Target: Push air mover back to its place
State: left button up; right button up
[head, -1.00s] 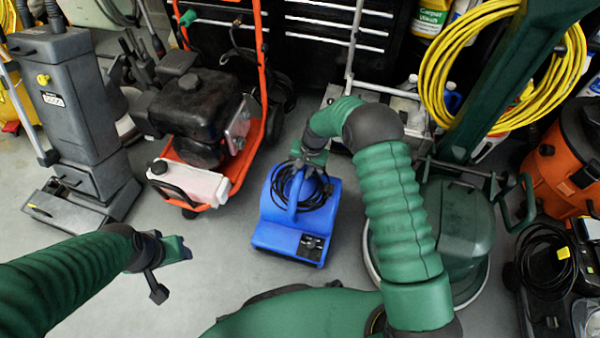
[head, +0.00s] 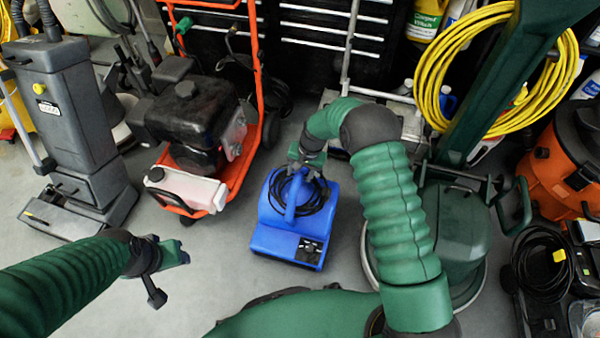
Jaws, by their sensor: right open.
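The blue air mover (head: 288,240) stands on the grey floor in the middle of the view, with a black cable coiled on its top around the handle. My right gripper (head: 306,172) is over the far top end of the air mover, at the cable and handle. It is open, and I cannot tell whether it touches the handle. My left gripper (head: 172,256) is over bare floor to the left, apart from the air mover. Its fingers are too small and dark to tell open from shut.
An orange-framed engine machine (head: 205,125) stands left of the air mover, and a grey upright floor machine (head: 75,130) farther left. A green floor machine (head: 450,235) stands close on the right. Black drawers (head: 335,40) block the back. Floor is free at front left.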

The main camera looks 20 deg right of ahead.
jog(key=s+d+r+p, duration=0.1)
jog(key=d+r+p, duration=0.2)
jog(key=r, duration=1.2)
jog(key=p, duration=0.2)
jog(key=shift+s+p, duration=0.35)
jog(key=shift+d, duration=0.1)
jog(key=s+a+r+n+t+h, duration=0.1)
jog(key=s+r+n, duration=0.3)
jog(key=s, duration=0.7)
jog(key=s+a+r+n+h, duration=0.1)
jog(key=s+r+n, duration=0.3)
jog(key=s, duration=0.7)
notch_tip(320, 180, up, 29)
jog(key=m+p, duration=0.1)
jog(key=p, duration=2.7)
jog(key=shift+s, duration=0.15)
jog(key=shift+d+r, duration=0.1)
jog(key=shift+r, duration=0.05)
